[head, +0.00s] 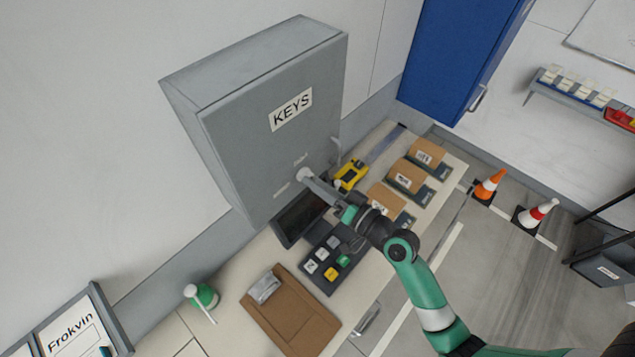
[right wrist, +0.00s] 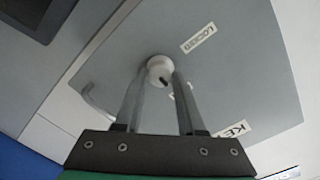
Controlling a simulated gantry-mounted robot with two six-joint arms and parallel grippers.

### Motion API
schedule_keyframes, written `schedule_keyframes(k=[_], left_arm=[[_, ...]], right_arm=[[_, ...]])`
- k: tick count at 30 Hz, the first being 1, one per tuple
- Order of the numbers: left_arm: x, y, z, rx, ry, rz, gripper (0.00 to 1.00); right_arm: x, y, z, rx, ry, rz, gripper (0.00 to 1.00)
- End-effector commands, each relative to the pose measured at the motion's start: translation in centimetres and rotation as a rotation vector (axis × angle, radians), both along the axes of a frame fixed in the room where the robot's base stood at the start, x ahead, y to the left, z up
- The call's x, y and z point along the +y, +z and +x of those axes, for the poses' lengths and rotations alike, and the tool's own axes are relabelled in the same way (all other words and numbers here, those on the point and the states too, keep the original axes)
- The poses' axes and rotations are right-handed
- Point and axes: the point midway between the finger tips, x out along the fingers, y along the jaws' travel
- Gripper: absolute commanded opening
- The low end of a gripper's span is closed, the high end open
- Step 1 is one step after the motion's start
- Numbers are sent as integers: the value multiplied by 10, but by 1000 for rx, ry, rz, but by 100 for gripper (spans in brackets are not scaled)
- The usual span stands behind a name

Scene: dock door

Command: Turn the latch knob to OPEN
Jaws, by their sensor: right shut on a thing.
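The grey key cabinet (head: 262,150) labelled KEYS is on the wall, with its door shut. The white round latch knob (head: 303,175) is on the door's lower part; in the right wrist view the knob (right wrist: 159,66) has a dark mark on its rim. My right gripper (head: 307,178) is shut on the knob, one finger on each side. A LOCKED label (right wrist: 198,38) is beside the knob in the wrist view. Another label (right wrist: 182,92) is partly hidden by a finger and unreadable. My left gripper is not in view.
A curved door handle (right wrist: 96,102) is close to the gripper. Cones (head: 490,184) stand on the floor.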

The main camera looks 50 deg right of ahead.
Motion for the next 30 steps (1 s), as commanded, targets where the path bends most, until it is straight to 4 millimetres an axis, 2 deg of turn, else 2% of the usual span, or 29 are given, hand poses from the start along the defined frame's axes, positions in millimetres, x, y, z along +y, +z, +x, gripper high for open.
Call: schedule_keyframes(k=[12,13,18,26,30], left_arm=[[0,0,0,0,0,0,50],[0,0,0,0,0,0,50],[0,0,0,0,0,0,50],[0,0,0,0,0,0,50],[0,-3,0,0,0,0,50]], right_arm=[[0,0,0,0,0,11,0],[0,0,0,0,0,11,40],[0,0,0,0,0,10,69],[0,0,0,0,0,9,69],[-1,-1,-11,0,-3,9,69]])
